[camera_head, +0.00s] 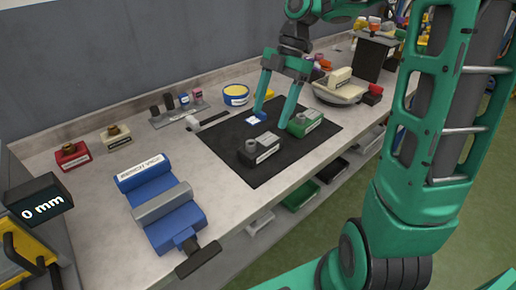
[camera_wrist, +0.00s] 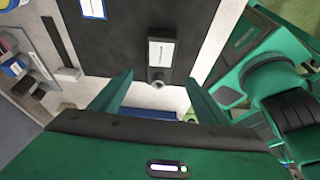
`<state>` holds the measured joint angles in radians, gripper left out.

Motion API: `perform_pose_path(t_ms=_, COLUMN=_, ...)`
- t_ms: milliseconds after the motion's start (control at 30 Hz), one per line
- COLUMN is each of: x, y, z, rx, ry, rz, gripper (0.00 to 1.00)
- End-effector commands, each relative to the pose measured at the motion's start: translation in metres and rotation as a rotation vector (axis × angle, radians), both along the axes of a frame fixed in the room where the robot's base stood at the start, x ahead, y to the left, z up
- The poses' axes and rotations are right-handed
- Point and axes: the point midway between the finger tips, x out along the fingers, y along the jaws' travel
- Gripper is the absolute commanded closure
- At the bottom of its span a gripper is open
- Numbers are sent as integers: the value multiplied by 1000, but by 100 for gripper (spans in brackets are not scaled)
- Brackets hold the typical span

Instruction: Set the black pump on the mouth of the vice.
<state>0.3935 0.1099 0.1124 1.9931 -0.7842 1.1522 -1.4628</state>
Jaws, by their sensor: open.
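The black pump (camera_head: 260,148) stands on the dark mat, its white label facing me. In the wrist view it (camera_wrist: 161,55) appears just beyond the gap between my fingertips, its round spout toward them. My gripper (camera_head: 271,120) is open and empty above the mat, up and right of the black pump in the head view. Its fingers (camera_wrist: 160,78) are spread apart in the wrist view. The blue vice (camera_head: 151,177) lies on the bench front left, with a grey jaw bar across it and a dark handle at its near end. The exact mouth gap is hard to see.
A green pump (camera_head: 306,122) stands on the mat (camera_head: 225,130) by my right finger. A blue-and-white card lies by my left finger. Red (camera_head: 72,156) and beige (camera_head: 117,136) pumps stand behind the vice. A "0 mm" display (camera_head: 40,203) is at far left.

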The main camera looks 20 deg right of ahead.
Motion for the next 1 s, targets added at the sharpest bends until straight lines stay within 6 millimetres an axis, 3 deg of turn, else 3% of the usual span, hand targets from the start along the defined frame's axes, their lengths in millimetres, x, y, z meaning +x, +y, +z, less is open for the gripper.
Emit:
perform_pose_path(t_ms=133, x=2, y=7, z=-8, rx=23, ry=-13, rz=65, gripper=31)
perform_pose_path(t_ms=400, x=-3, y=19, z=-43, rx=21, ry=-15, rz=62, gripper=31)
perform_pose_path(t_ms=667, x=-7, y=24, z=-59, rx=20, ry=-13, rz=60, gripper=31)
perform_pose_path(t_ms=1000, x=-14, y=36, z=-98, rx=19, ry=-14, rz=59, gripper=31)
